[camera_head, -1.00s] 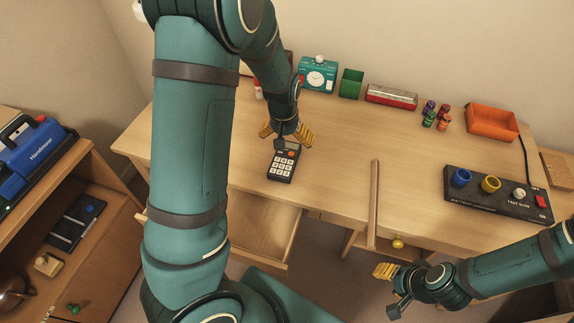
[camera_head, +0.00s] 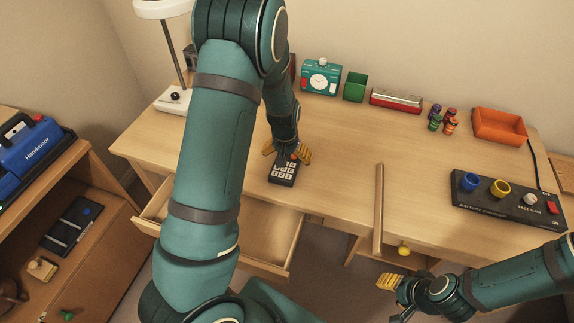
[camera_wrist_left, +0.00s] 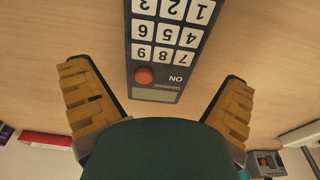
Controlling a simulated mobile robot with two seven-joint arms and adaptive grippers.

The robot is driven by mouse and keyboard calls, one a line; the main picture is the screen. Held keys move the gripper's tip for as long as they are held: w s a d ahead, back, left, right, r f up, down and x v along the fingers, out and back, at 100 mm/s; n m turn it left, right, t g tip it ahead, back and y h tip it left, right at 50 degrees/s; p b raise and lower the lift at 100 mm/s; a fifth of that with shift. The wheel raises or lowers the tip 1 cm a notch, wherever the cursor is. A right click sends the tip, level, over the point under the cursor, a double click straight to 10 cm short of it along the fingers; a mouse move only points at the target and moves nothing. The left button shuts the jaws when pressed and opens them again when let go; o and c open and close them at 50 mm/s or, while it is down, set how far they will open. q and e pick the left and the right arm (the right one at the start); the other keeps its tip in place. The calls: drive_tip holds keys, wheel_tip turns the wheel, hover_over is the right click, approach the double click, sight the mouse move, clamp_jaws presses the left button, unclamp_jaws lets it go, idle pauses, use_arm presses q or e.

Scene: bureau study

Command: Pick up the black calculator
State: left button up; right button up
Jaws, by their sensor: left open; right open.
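The black calculator (camera_head: 283,173) lies flat on the desk near its front edge, with white keys facing up. In the left wrist view the calculator (camera_wrist_left: 168,62) shows its keys, a red button and part of its display, and it lies between the spread yellow fingers. My left gripper (camera_head: 288,153) is open above the calculator's far end, with a finger to each side; I cannot tell how far above the desk it is. My right gripper (camera_head: 390,283) is open and empty, low in front of the desk at the right.
An open drawer (camera_head: 235,237) juts out below the front edge.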

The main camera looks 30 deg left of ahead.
use_arm(q)
drive_tip(key=f, duration=0.3)
drive_tip(key=shift+w+a+f+b, duration=0.1)
drive_tip(key=shift+w+f+b, duration=0.1)
drive_tip(key=shift+b, duration=0.15)
drive_tip(key=shift+r, duration=0.15)
drive_tip(key=c, duration=1.1)
drive_tip(key=shift+c, duration=0.2)
drive_tip(key=shift+r, duration=0.1)
